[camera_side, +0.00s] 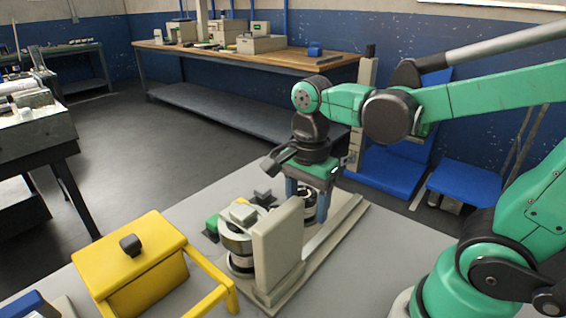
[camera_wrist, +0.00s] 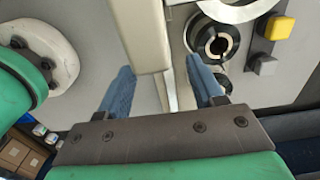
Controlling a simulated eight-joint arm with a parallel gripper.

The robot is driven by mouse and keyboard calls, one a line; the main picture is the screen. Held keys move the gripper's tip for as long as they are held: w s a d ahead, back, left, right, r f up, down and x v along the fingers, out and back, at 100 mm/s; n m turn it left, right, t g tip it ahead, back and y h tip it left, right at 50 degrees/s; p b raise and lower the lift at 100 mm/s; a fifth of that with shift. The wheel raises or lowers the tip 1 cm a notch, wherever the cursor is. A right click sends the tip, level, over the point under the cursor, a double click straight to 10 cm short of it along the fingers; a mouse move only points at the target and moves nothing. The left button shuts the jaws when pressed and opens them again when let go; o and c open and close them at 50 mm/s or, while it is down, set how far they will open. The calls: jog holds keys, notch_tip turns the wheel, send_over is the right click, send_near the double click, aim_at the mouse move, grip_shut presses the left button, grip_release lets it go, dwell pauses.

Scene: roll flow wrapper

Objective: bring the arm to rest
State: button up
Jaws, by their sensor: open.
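A beige upright plate (camera_wrist: 146,35) of the wrapper stands just ahead of the fingers, and the right finger is close to a black and silver round hub (camera_wrist: 213,38). In the side view my gripper (camera_side: 309,196) points down behind the beige plate (camera_side: 277,245) of the wrapper. The plate partly hides the fingers and the hub (camera_side: 311,205) beside them. I cannot tell whether a finger touches the machine.
A silver roll unit (camera_side: 238,243) stands left of the plate. A yellow frame (camera_side: 135,265) with a black knob is at the front left.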

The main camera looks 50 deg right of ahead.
aim_at(281, 212)
jog(key=shift+a, duration=0.1)
jog(key=a, duration=0.6)
jog(key=r, duration=0.5)
jog(key=shift+a+r, duration=0.1)
jog(key=shift+a, duration=0.3)
jog(key=f, duration=0.5)
jog(key=shift+d+f, duration=0.2)
jog(key=shift+d, duration=0.2)
jog(key=d, duration=0.7)
notch_tip(281, 212, up, 6)
jog(key=w, duration=0.7)
jog(key=shift+w+d+f, duration=0.1)
jog(key=shift+d+f, duration=0.1)
jog(key=shift+f, duration=1.7)
jog(key=shift+w+d+f, duration=0.1)
jog(key=shift+d+f, duration=0.05)
jog(key=shift+f, duration=1.7)
